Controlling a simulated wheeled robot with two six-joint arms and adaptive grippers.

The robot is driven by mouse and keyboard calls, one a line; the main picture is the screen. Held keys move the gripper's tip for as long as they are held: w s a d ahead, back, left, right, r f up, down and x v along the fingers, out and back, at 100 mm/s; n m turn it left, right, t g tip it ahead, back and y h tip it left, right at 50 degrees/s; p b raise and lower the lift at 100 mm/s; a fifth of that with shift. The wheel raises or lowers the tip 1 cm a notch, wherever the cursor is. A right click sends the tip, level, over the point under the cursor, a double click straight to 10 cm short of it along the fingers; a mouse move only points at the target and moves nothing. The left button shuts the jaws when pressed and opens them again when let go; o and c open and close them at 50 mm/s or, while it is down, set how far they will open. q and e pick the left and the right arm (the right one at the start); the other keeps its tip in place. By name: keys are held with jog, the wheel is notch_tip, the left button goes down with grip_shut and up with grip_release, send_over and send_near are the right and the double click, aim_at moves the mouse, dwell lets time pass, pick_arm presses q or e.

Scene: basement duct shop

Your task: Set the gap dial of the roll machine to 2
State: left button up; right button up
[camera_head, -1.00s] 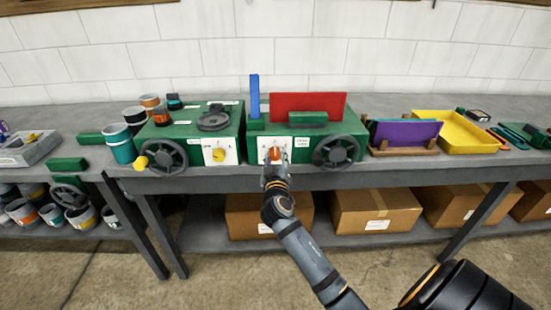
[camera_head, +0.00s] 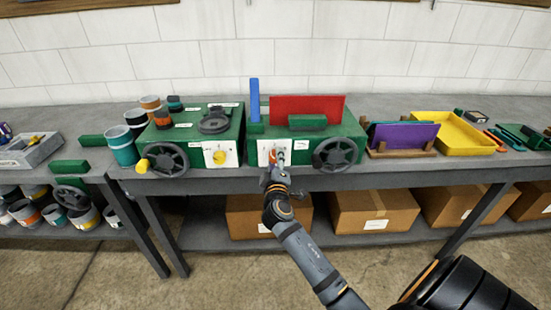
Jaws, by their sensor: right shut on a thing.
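The right-hand green machine (camera_head: 345,131) stands on the bench with a red sheet (camera_head: 300,107) upright on its top. On its front is a white dial plate (camera_head: 303,150) with small marks too blurred to read. An orange dial (camera_head: 269,158) sits on this plate, partly hidden by my right gripper. My right gripper (camera_head: 279,158) comes up from below and is shut on the orange dial. The number the dial points to cannot be made out. My left gripper is not in view.
A second green machine (camera_head: 190,138) with a yellow dial (camera_head: 219,157) stands to the left. Black handwheels (camera_head: 336,153) stick out from the machine fronts, one close right of my gripper. Boxes (camera_head: 373,209) fill the lower shelf.

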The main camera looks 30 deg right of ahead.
jog(key=n+p, duration=0.2)
jog(key=n, duration=0.3)
dwell(0.6)
jog(key=o, duration=1.2)
jog(key=v, duration=1.2)
